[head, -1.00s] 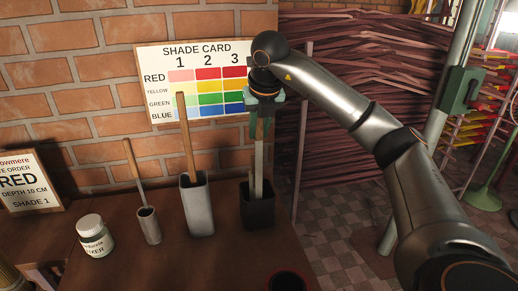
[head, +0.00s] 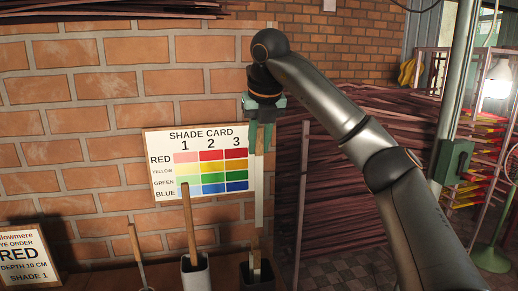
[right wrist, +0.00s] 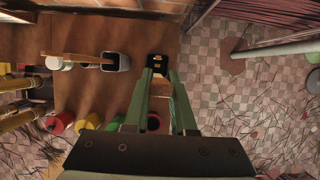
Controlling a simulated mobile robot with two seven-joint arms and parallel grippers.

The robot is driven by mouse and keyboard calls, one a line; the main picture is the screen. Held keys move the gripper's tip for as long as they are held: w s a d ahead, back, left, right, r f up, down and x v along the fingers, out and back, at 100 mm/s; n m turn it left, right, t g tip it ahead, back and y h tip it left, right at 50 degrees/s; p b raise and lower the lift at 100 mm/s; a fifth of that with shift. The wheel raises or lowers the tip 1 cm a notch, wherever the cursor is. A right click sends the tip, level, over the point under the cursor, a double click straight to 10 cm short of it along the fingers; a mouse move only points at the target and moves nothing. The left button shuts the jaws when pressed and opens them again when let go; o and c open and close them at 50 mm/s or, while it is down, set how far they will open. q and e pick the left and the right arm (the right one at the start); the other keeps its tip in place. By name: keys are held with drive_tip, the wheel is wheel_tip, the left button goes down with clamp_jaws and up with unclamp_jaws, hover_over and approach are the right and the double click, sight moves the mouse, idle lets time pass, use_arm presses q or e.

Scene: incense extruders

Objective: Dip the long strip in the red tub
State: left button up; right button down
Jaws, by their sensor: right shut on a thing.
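My right gripper (head: 264,118) is shut on the upper end of a long pale strip (head: 258,200), which hangs upright in front of the brick wall. In the right wrist view the gripper's green fingers (right wrist: 163,95) reach toward that holder (right wrist: 157,62), and the held strip is hard to make out. A red round thing (right wrist: 62,122), perhaps the red tub, lies at lower left there, partly covered. My left gripper is not in view.
A grey holder (head: 194,274) with a wooden stick (head: 189,220) stands left of the dark one. The shade card (head: 200,163) is behind the strip; an order sign (head: 25,258) is at far left. A pole (head: 452,150) stands right, beyond the table.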

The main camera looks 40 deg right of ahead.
wheel_tip(320, 180, up, 4)
drive_tip(key=p, duration=0.3)
wheel_tip(320, 180, up, 3)
drive_tip(key=p, duration=0.3)
drive_tip(key=shift+p, duration=0.3)
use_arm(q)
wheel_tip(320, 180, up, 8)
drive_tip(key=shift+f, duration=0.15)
use_arm(e)
drive_tip(key=shift+r, duration=2.6)
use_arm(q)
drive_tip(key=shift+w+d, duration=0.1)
